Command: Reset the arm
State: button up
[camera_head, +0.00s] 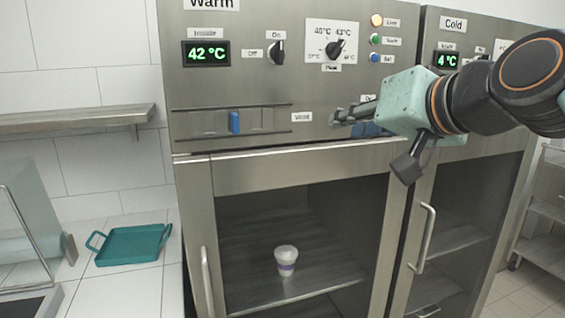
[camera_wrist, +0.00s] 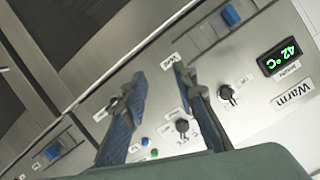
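My gripper (camera_head: 340,117) is at the front panel of the Warm cabinet (camera_head: 245,85), below the temperature dial (camera_head: 336,48) and right of the Vent label. In the wrist view my gripper (camera_wrist: 159,72) shows two dark fingers with a clear gap between their tips. It is open and nothing is between the fingers. The panel fills most of the wrist view behind them, with the dial (camera_wrist: 182,126) and the 42 °C display (camera_wrist: 280,58). My arm comes in from the right and covers part of the Cold cabinet panel.
A blue vent slider (camera_head: 234,122) sits left of my gripper. A teal tray (camera_head: 130,246) lies on the tiled counter at left. The Cold cabinet door handle (camera_head: 425,238) sticks out below my arm.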

jog(key=s+f+g+h, duration=0.2)
jog(key=s+f, duration=0.3)
jog(key=f, duration=0.5)
jog(key=s+f+g+h, duration=0.1)
jog(key=s+f+g, duration=0.3)
jog(key=f, duration=0.5)
jog(key=s+f+g+h, duration=0.1)
jog(key=s+f+h, duration=0.1)
jog(key=s+f, duration=0.65)
notch_tip(320, 180, up, 11)
jog(key=d+p, duration=0.1)
jog(key=p, duration=1.2)
jog(key=shift+w+n+g, duration=0.3)
jog(key=shift+w+g, duration=0.1)
